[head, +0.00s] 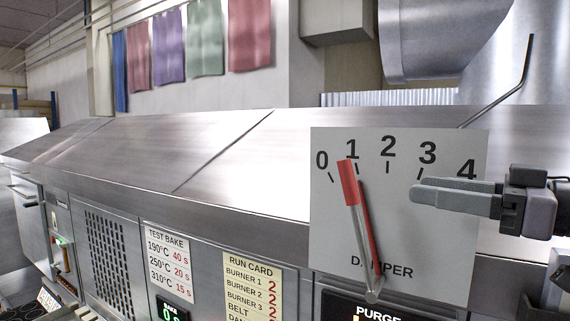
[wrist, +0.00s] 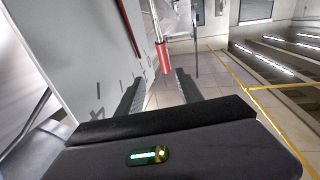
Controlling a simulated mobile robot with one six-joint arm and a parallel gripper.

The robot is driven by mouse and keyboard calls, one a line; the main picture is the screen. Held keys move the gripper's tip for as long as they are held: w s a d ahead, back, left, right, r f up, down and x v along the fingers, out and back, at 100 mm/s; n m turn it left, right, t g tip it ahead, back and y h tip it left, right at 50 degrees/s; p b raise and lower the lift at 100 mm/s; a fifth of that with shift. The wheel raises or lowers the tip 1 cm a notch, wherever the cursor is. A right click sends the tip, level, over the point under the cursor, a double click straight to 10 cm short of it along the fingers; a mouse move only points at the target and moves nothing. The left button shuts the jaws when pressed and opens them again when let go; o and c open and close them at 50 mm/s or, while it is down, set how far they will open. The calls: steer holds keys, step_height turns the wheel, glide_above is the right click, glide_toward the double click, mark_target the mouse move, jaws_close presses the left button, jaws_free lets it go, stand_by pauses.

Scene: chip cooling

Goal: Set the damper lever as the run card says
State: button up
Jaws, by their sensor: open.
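The damper lever (head: 362,225) is a thin metal rod with a red grip, pivoted at the bottom of a white plate (head: 335,245) marked 0 to 4 and DAMPER. Its red tip stands at the 1 mark. My gripper (head: 418,190) is to the right of the lever, level with the scale near 3, pointing left and apart from it. In the wrist view my gripper (wrist: 160,82) is open and empty, with the red grip (wrist: 163,57) ahead of the fingertips. The run card (head: 252,285) lists burners and belt; its damper line is cut off by the picture's lower edge.
A test bake card (head: 170,262) hangs left of the run card. A sloped steel hood (head: 220,155) lies behind the plate. A bent rod (head: 508,90) rises behind the plate's upper right. A PURGE panel (head: 380,311) sits below. The space between gripper and lever looks clear.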

steer(key=p, duration=0.2)
glide_toward(342, 179)
steer(key=x, duration=0.2)
steer(key=shift+w+a+r, duration=0.1)
steer(key=shift+w+r, duration=0.05)
steer(key=shift+w, duration=0.3)
steer(key=p+x, duration=0.1)
steer(key=x, duration=0.5)
steer(key=p+x, duration=0.1)
steer(key=x, duration=0.2)
steer(key=shift+w+f+p, duration=0.35)
steer(key=shift+w, duration=0.15)
jaws_close()
